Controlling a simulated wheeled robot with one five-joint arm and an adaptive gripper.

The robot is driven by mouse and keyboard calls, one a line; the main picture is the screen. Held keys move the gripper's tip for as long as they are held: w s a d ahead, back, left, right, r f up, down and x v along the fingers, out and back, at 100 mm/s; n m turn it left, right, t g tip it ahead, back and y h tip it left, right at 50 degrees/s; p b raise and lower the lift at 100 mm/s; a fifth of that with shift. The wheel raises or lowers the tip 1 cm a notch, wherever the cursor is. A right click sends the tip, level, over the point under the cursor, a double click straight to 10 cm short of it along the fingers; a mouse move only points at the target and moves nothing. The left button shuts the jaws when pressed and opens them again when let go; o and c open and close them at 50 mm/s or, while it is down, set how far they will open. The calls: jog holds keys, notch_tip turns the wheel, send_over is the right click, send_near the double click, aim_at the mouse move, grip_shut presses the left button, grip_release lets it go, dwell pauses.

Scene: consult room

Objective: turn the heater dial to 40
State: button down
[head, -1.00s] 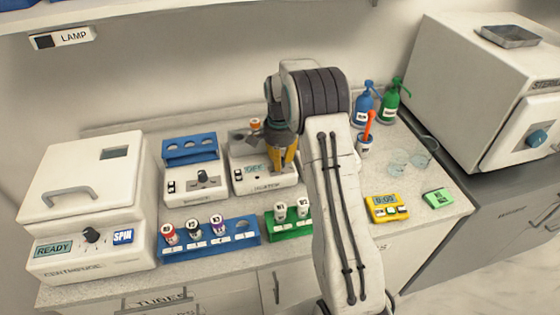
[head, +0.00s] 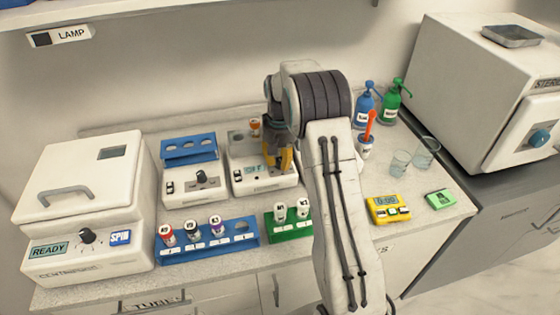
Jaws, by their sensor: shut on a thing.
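The heater (head: 239,185) is a white box on the worktop, behind the green tube rack. Its small display (head: 252,171) shows, but I cannot read a number on it. My gripper (head: 279,160), with yellow fingers, points down onto the right part of the heater's top. It is shut on the heater dial, which the fingers and my arm hide. I cannot see where the dial points.
To the left are a similar white device with a knob (head: 203,190) and a centrifuge (head: 82,205). Blue (head: 208,243) and green (head: 287,224) tube racks stand in front. To the right are a yellow timer (head: 387,211), two clear glasses (head: 400,163) and two pump bottles.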

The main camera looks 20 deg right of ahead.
aim_at(280, 159)
jog(key=shift+s+f+n, duration=0.1)
jog(key=shift+f+n, duration=0.1)
jog(key=shift+n, duration=0.1)
dwell(0.4)
jog(key=c, duration=1)
grip_release()
jog(key=shift+r, duration=0.1)
jog(key=shift+o, duration=0.2)
notch_tip(280, 159, up, 12)
jog(key=shift+w, duration=0.2)
